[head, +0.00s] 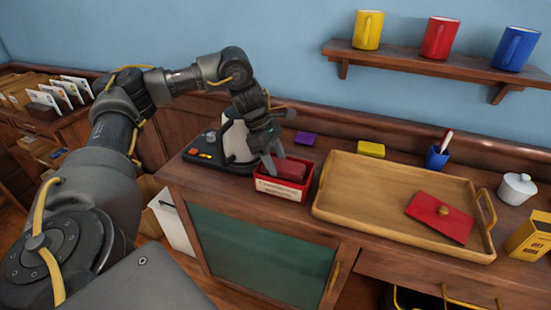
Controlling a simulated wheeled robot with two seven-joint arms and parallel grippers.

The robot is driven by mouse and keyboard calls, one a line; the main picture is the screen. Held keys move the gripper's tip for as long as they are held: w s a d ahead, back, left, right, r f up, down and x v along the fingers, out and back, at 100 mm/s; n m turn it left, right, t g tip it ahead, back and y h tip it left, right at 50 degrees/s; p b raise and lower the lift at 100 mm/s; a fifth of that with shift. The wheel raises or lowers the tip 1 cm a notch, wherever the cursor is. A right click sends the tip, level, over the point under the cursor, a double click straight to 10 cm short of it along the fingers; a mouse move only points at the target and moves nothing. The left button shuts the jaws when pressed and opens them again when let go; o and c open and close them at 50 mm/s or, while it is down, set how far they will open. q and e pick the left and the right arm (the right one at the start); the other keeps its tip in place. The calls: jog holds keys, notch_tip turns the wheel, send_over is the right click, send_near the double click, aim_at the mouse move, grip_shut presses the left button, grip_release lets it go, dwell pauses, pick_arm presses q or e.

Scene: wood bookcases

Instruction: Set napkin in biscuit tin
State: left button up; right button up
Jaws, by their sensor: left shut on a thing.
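The biscuit tin (283,190) is a small open red box with a cream label on its front. It stands on the wooden cabinet top, just left of the tray. A dark red folded thing, which looks like the napkin (291,169), is at the tin's opening, partly within its rim. My left gripper (276,163) reaches down over the tin from the upper left and is shut on the napkin at its left side. Whether the napkin touches the tin's floor is hidden. My right gripper is out of view.
A wooden tray (345,192) stands right of the tin. A black device (205,151) with a white part is close on the left. Behind are a purple block (305,138), a yellow block (371,149) and a blue cup (437,158). A white pot (516,189) stands right.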

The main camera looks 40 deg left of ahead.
pick_arm(q)
jog(key=shift+f, duration=0.35)
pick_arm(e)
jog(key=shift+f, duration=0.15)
pick_arm(q)
jog(key=shift+f, duration=0.1)
jog(key=o, duration=0.7)
jog(key=shift+o, duration=0.3)
jog(key=shift+r, duration=0.5)
jog(key=p+v, duration=0.4)
jog(key=v, duration=0.8)
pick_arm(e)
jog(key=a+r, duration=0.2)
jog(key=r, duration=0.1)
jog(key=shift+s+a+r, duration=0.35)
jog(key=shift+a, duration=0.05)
pick_arm(q)
jog(key=shift+r, duration=0.1)
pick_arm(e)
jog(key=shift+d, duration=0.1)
